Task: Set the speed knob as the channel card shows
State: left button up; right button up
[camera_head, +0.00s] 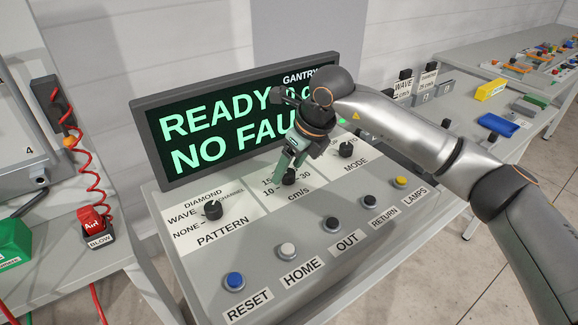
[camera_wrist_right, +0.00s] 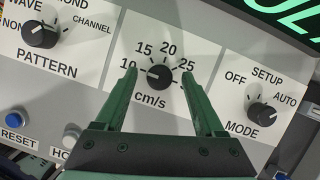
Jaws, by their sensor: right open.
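The speed knob (camera_wrist_right: 160,76) is black and round, on a white panel marked 10, 15, 20, 25 and a partly hidden higher mark over "cm/s". Its white pointer line faces left, towards 10. It also shows in the head view (camera_head: 289,177), partly covered by my right gripper (camera_head: 287,163). In the right wrist view the green fingers (camera_wrist_right: 161,88) are open, one on each side of the knob; contact is not visible. Two white cards stand at the back right: a WAVE card (camera_head: 402,87), its number hard to read, and a DIAMOND card (camera_head: 428,78) reading 25 cm/s.
The pattern knob (camera_wrist_right: 41,33) is left of the speed knob and the mode knob (camera_wrist_right: 261,114) right. Several push buttons, including a blue RESET (camera_head: 235,281), line the console front. The screen (camera_head: 186,147) behind reads READY and NO FAULT, partly covered by my arm.

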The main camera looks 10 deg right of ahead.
jog(key=shift+w+a+f, duration=0.1)
jog(key=shift+f, duration=0.3)
jog(key=shift+c, duration=0.3)
grip_shut()
